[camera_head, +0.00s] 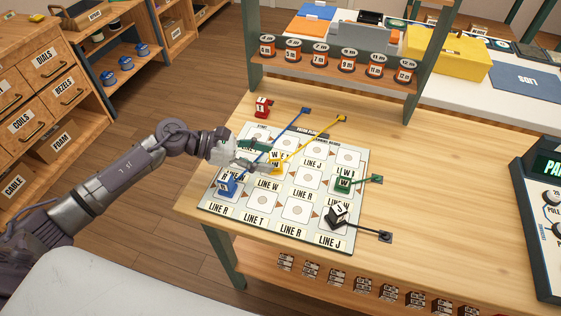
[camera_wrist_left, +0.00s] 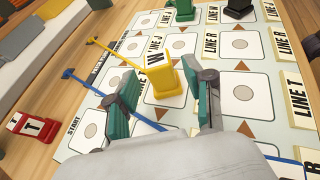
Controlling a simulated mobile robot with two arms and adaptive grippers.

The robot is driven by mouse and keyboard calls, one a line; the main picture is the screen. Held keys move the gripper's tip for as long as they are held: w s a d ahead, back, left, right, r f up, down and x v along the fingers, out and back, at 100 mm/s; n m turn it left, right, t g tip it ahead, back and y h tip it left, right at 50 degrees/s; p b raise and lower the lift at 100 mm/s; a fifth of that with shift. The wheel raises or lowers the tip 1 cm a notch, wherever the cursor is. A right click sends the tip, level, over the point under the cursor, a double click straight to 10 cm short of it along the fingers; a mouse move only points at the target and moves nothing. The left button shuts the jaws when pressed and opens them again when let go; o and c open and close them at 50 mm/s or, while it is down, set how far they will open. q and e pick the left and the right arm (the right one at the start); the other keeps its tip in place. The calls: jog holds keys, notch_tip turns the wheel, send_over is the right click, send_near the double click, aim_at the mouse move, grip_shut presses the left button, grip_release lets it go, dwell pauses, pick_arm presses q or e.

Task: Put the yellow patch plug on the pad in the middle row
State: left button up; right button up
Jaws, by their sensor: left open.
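The yellow patch plug (camera_head: 278,167), marked W, stands upright on a square pad of the patch board (camera_head: 206,209). Its yellow cord runs to a small end piece past the board's far edge. My left gripper (camera_head: 262,156) reaches in from the left, close beside the plug and partly covering its surroundings. In the left wrist view, the yellow plug (camera_wrist_left: 164,82) stands between the two open green-padded fingers (camera_wrist_left: 165,98), with a visible gap on each side.
A blue plug (camera_head: 226,184) stands on the board near my left wrist. A green plug (camera_head: 343,185) and a black plug (camera_head: 338,214) stand on its right side. A red plug (camera_head: 262,107) is on the table behind the board.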

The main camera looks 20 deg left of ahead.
pick_arm(q)
jog(key=b+v, duration=0.1)
jog(key=v, duration=0.3)
jog(key=shift+s+a, duration=0.15)
jog(key=shift+a, duration=0.25)
jog(key=shift+v, duration=0.8)
jog(key=shift+d+r, duration=0.1)
